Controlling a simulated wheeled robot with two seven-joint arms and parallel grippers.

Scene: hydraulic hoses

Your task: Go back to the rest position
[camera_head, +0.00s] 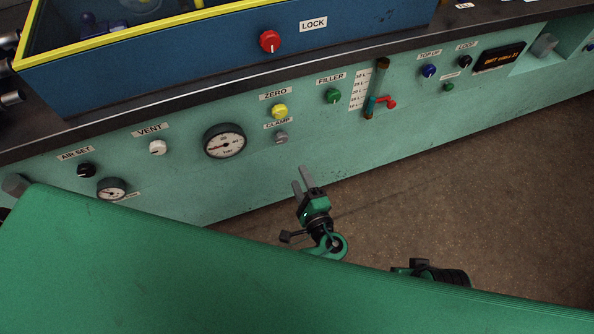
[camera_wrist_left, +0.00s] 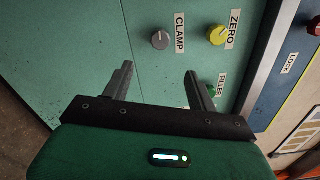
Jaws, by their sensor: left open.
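My left gripper (camera_head: 302,183) is open and empty. It points at the green panel front, below the grey CLAMP knob (camera_head: 280,137) and the yellow ZERO knob (camera_head: 279,111). In the left wrist view my left gripper (camera_wrist_left: 157,85) shows two grey fingers spread apart with nothing between them. The CLAMP knob (camera_wrist_left: 160,40) and the ZERO knob (camera_wrist_left: 217,35) lie beyond the fingertips there, apart from them. My right gripper is not seen in either view.
The green bench front (camera_head: 330,150) carries a pressure gauge (camera_head: 225,141), a white VENT knob (camera_head: 157,147), a green FILLER knob (camera_head: 333,96) and a red-handled valve (camera_head: 388,103). A blue box (camera_head: 180,60) with a red LOCK knob (camera_head: 269,41) stands above. Brown floor (camera_head: 480,200) is clear at right.

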